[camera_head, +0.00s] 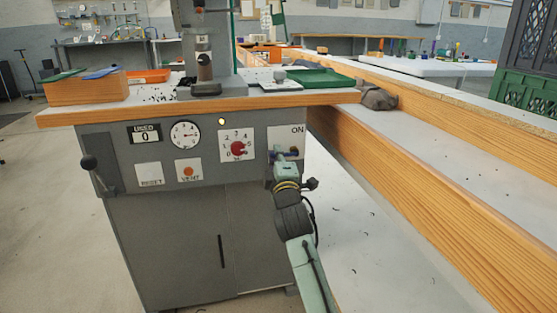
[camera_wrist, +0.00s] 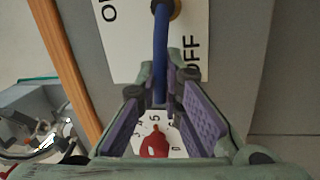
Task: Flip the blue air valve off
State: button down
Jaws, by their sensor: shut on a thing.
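The blue air valve (camera_head: 294,153) is on the white ON/OFF plate (camera_head: 298,137) at the right of the grey press front. In the wrist view its long blue lever (camera_wrist: 161,50) runs from a brass hub (camera_wrist: 174,8) down between my fingers. My gripper (camera_wrist: 160,88) is shut on the lever near its free end. In the head view my gripper (camera_head: 284,158) covers much of the valve and the lower plate.
A red dial knob (camera_head: 238,149) sits close left of the valve, with a gauge (camera_head: 185,135) and VENT button (camera_head: 188,172) farther left. The wooden tabletop edge (camera_head: 210,106) overhangs the panel. A wooden-sided bench (camera_head: 400,190) stands close to the right.

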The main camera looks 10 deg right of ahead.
jog(key=shift+f+n+b, duration=0.4)
jog(key=shift+n+b, duration=0.15)
jog(key=shift+n, duration=0.35)
jog(key=c, duration=1.7)
grip_release()
notch_tip(320, 180, up, 10)
jog(key=shift+c, duration=0.4)
